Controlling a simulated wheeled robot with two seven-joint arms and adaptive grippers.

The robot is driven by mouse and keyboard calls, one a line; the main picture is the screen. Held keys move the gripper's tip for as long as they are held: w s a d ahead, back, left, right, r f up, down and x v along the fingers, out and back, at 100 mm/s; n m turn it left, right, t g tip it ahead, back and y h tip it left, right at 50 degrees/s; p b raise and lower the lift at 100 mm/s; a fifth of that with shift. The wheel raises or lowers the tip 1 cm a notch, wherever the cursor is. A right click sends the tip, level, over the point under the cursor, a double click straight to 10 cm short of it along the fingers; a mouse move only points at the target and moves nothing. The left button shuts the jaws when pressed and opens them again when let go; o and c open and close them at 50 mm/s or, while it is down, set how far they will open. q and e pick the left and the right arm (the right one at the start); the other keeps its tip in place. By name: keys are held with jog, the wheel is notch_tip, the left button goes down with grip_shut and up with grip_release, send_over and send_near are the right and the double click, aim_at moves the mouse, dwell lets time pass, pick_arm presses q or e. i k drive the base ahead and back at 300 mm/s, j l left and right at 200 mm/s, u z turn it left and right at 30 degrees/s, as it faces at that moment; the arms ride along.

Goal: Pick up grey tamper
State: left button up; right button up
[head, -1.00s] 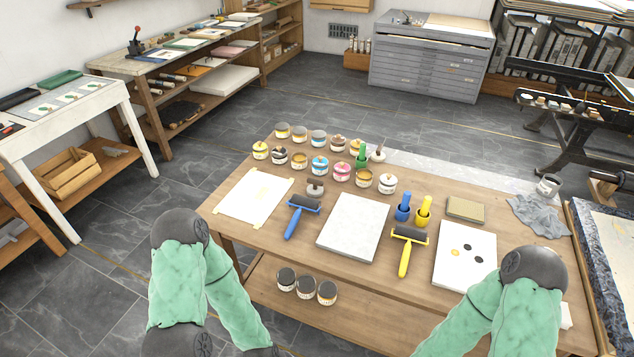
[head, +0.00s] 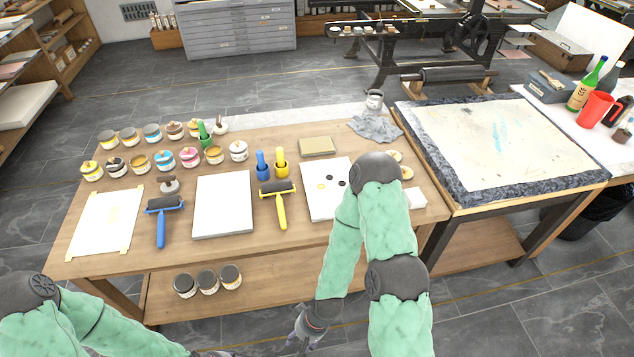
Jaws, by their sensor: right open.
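My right gripper (head: 306,328) is open and empty, low in front of the table's front edge, well away from both. My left gripper (head: 214,354) barely shows at the bottom edge, so its jaws cannot be read.
The table (head: 120,240) also bears ink jars (head: 190,157), a blue roller (head: 162,212), a yellow roller (head: 279,200), a pale slab (head: 223,206) and a grey cloth (head: 376,127). Several dark-lidded jars (head: 207,281) stand on the lower shelf. A press bed (head: 500,140) adjoins at right.

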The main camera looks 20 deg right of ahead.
aim_at(169, 185)
jog(key=i+j+z, duration=0.15)
jog(key=z, duration=0.2)
jog(key=i+j+z, duration=0.1)
jog(key=z, duration=0.25)
jog(key=i+j+z, duration=0.1)
jog(key=j+z, duration=0.25)
